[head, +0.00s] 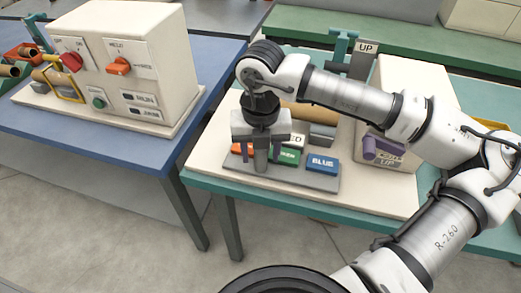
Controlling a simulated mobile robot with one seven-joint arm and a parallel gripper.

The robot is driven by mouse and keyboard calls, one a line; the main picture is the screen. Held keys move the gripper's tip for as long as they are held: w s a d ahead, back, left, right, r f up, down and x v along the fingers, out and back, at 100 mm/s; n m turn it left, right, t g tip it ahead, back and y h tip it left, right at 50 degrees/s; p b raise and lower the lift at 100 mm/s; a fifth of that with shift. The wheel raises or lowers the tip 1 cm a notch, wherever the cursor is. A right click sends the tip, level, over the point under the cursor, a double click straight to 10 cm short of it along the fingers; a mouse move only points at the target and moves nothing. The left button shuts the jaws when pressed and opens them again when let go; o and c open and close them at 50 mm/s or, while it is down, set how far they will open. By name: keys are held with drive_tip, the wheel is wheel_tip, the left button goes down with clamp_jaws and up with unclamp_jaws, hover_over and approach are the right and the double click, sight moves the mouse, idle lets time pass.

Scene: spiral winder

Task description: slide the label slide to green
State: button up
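A grey label strip (310,180) lies on the cream board of the green table. It carries an orange-red block (240,149), a green block (289,157) whose lettering is partly covered, and a blue block (322,164) marked BLUE. My gripper (261,163) points down over the strip, in front of the gap between the orange-red and green blocks. It hides part of both. The slide itself cannot be made out apart from the gripper. Whether the fingers are shut, or touch anything, is not clear.
A brown roll (308,112) lies behind the strip. A cream housing (418,80) with a purple lever (383,149) stands right, partly behind my arm. An UP sign (367,48) stands behind. A cream machine (125,60) stands on the blue table (90,138) at left.

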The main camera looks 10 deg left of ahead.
wheel_tip(320, 180, up, 14)
drive_tip(key=b, duration=0.1)
idle(0.6)
drive_tip(key=shift+f, duration=0.15)
